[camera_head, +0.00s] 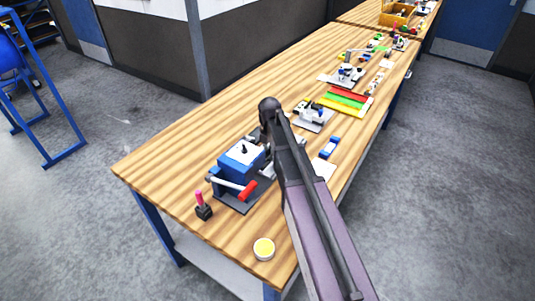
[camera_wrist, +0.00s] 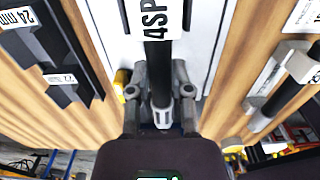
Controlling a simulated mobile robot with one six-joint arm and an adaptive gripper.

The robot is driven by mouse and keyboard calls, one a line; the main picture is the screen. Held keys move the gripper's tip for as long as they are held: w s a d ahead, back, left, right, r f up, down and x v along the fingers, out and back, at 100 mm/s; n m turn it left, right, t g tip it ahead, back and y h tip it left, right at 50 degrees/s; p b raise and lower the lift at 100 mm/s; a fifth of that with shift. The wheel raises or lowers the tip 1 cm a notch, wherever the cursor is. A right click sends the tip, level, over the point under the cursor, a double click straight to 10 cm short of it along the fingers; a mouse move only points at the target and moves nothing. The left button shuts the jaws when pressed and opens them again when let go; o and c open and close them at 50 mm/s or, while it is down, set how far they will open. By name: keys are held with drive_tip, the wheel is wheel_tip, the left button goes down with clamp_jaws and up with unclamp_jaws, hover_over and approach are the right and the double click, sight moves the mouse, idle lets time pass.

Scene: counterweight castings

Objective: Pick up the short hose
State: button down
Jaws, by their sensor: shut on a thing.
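The short hose (camera_wrist: 158,58) shows in the wrist view as a black tube running up the middle, with a white label reading "4SP" at its top and a pale grey end piece (camera_wrist: 162,112) at its lower end. My gripper (camera_wrist: 159,76) is shut on it, one grey finger on each side. A pale grey panel lies behind the hose; I cannot tell whether the hose touches it. In the head view my arm covers the middle of the bench, and I cannot make out the gripper or the hose there.
The wooden bench (camera_head: 160,163) holds a blue vise-like block (camera_head: 240,160), a pink-handled tool (camera_head: 203,207) and a yellow-topped tin (camera_head: 264,248). Striped mats (camera_head: 345,100) lie further back. Black holders marked 24 mm and 22 (camera_wrist: 62,50) stand left in the wrist view. The bench's left part is clear.

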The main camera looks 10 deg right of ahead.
sight(269, 150)
drive_tip(key=shift+w+r, duration=0.1)
drive_tip(key=shift+r, duration=0.05)
wheel_tip(269, 150, up, 18)
drive_tip(key=p, duration=1.8)
drive_tip(key=shift+f, duration=0.2)
